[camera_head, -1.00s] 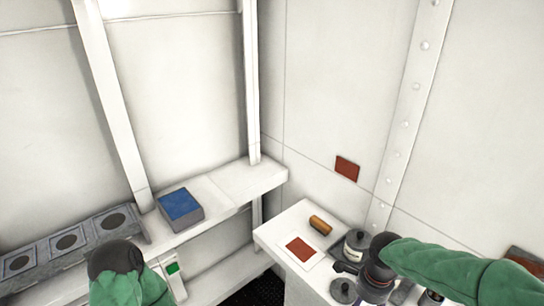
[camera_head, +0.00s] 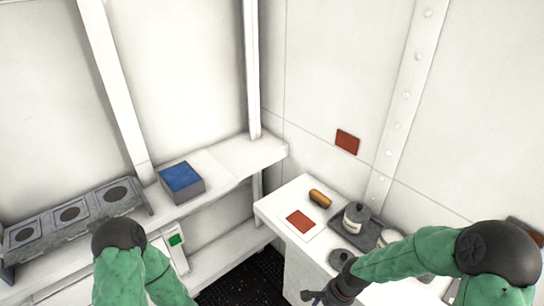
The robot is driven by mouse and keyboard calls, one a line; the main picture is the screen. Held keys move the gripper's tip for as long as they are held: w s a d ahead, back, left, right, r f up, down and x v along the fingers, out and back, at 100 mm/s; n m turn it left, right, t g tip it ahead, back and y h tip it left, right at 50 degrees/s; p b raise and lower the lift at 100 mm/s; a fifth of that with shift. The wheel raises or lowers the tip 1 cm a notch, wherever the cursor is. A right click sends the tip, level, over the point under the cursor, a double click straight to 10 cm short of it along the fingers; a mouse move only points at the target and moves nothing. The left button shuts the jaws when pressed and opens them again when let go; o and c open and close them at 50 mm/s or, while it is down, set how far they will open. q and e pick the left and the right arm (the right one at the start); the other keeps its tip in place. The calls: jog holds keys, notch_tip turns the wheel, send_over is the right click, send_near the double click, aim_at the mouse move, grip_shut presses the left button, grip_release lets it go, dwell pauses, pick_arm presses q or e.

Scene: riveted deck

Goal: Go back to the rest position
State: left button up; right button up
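My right arm reaches in from the right, with its dark joint at the far right and its forearm sloping down to the left. My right gripper (camera_head: 315,297) is a dark shape low in the view, by the counter's front side. It is small and partly cut off by the bottom edge, so its opening and any contents are unclear. My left arm shows only as a green sleeve with a dark joint at the lower left. My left gripper is out of view.
The white counter (camera_head: 267,207) carries an orange-brown roll (camera_head: 320,198), a red square (camera_head: 300,221), a grey canister (camera_head: 356,215) on a tray and a dark disc (camera_head: 341,257). A blue-topped box (camera_head: 181,179) and a panel with round openings (camera_head: 42,231) stand on the left ledge.

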jog(key=s+a+f+n+b, duration=0.1)
jog(key=s+f+n, duration=0.3)
jog(key=f, duration=0.4)
jog(key=s+a+f+n+y+b, duration=0.1)
jog(key=s+a+f+n, duration=0.3)
jog(key=s+f, duration=0.2)
jog(key=x, duration=0.2)
jog(key=shift+f, duration=0.35)
jog(key=shift+c, duration=0.8)
jog(key=shift+d, duration=0.15)
